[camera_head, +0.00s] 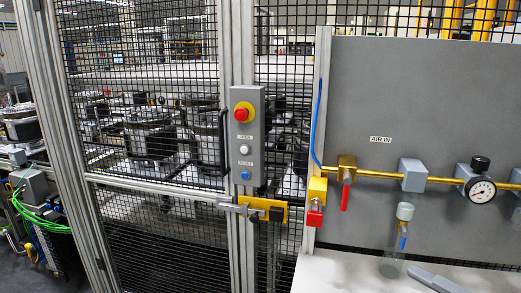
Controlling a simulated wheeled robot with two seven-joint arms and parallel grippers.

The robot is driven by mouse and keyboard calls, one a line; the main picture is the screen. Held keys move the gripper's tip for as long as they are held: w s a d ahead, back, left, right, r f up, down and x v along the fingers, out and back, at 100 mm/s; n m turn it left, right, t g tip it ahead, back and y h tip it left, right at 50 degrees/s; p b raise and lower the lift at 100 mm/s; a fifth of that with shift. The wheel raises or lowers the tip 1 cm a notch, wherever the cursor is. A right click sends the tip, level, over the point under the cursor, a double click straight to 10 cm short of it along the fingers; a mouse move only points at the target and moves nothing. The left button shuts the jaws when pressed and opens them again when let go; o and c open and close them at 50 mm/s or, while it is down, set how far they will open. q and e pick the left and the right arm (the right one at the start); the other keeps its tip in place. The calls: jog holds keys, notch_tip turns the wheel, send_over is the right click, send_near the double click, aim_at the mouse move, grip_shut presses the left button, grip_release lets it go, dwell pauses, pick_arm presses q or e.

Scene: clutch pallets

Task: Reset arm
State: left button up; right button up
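Neither of my grippers shows clearly in the head view. A grey elongated piece (437,280) enters at the bottom right over the white surface; I cannot tell whether it is part of my arm or a separate thing. A grey control box (243,135) is mounted on the fence post, with a red emergency button (241,113) on a yellow ring at its top. Below it are a white button (244,149), under the label OPEN, and a blue button (245,174), under the label RESET.
A mesh fence door (150,215) has a black handle and a yellow latch (262,208). A red padlock (314,215) hangs beside it. On the grey panel (430,100), a brass air pipe carries a red-handled valve (345,190) and a gauge (481,190). Green cables lie at left.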

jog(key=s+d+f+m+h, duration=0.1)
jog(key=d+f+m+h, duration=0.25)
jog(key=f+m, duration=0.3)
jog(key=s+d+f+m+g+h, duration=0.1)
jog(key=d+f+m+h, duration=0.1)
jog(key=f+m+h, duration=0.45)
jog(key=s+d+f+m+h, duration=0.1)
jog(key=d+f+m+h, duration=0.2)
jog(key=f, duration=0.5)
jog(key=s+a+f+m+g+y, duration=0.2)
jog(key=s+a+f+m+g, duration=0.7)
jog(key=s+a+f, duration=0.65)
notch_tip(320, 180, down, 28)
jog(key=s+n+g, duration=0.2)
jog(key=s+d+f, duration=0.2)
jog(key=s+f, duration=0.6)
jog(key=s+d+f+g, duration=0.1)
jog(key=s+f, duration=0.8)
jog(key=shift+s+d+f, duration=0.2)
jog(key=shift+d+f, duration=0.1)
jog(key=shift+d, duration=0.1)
